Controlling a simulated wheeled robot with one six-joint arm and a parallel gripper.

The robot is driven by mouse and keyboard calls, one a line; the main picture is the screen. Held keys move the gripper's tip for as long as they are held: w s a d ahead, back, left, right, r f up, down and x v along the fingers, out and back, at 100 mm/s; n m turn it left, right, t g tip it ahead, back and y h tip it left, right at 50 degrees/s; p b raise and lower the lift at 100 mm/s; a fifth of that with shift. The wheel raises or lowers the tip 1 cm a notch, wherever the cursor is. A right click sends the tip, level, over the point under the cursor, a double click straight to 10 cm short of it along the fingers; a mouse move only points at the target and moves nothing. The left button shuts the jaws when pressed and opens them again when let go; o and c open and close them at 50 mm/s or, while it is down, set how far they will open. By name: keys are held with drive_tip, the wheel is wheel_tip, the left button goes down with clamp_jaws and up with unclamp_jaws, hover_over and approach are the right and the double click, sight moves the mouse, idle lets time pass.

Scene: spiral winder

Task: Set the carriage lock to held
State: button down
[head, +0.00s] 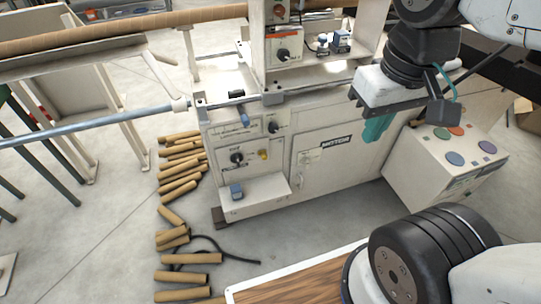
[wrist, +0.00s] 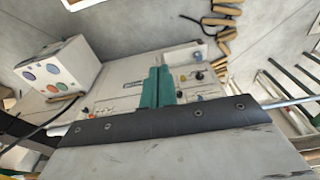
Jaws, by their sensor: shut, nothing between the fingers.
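The winder's cream machine body (head: 345,135) stands in the middle of the head view, with an upright carriage housing (head: 285,20) on top. A black rotary knob (head: 282,55) sits on the housing's lower plate. Two more black knobs, an upper one (head: 272,127) and a lower one (head: 237,157), sit on the front panel beside a yellow knob (head: 264,154). The labels are too small to read, so I cannot tell which control is the carriage lock or its setting. My gripper (head: 374,129), with teal fingers, is shut and empty, right of these controls; it also shows in the wrist view (wrist: 158,88).
A sloped console (head: 450,150) with coloured buttons stands at the right. A long steel shaft (head: 95,122) sticks out left from the machine. Cardboard tubes (head: 180,185) lie on the floor at left. A wood-topped surface (head: 300,285) is at the front.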

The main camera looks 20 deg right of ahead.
drive_tip(key=w+a+f+g+y, duration=0.1)
drive_tip(key=w+f+y, duration=0.35)
drive_tip(key=w, duration=0.35)
drive_tip(key=w+a+f+y, duration=0.2)
drive_tip(key=w+f+y, duration=0.25)
drive_tip(key=w, duration=0.25)
drive_tip(key=w+a+f+g+y, duration=0.1)
drive_tip(key=w+f+y, duration=0.2)
drive_tip(key=w+f, duration=0.35)
drive_tip(key=w+d+f+m+t, duration=0.2)
drive_tip(key=w+d+f+t, duration=0.1)
drive_tip(key=f, duration=0.6)
drive_tip(key=w+d+f+m+t+h, duration=0.1)
drive_tip(key=w+d+f+m+t, duration=0.1)
drive_tip(key=d+f+t, duration=0.3)
drive_tip(key=w+d+f+m+t, duration=0.2)
drive_tip(key=w+d+f+t, duration=0.1)
drive_tip(key=f, duration=1.1)
drive_tip(key=shift+w+d+m+t, duration=0.4)
drive_tip(key=shift+w+d, duration=0.3)
drive_tip(key=shift+w, duration=0.25)
drive_tip(key=shift+f, duration=0.1)
